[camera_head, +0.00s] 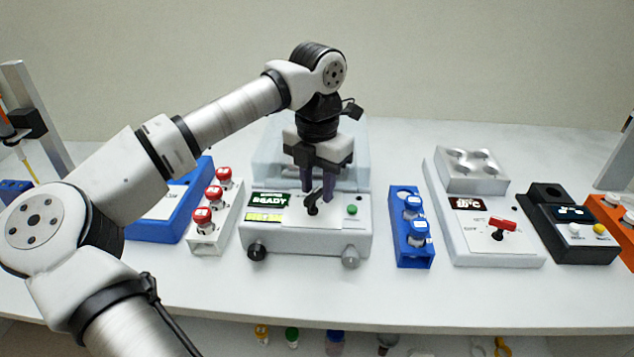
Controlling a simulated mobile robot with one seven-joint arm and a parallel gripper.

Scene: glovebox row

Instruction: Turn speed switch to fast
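A white bench device (300,237) stands in the middle of the bench, with a dark display reading "READY" and a yellow-green label below it. A small black switch (313,209) with a tilted lever is on its light front panel; its setting cannot be read. My gripper (318,196) points straight down over this panel. Its two dark purple fingers are apart, close to the switch lever, with a gap between them. Whether they touch the lever cannot be told. Another device (470,236) to the right has a red-handled switch (502,227).
A green button (352,210) sits right of the switch. A white rack (213,235) with red-capped vials is to the left, a blue rack (411,251) with blue-capped vials to the right. A black device (568,225) stands farther right. The bench front is clear.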

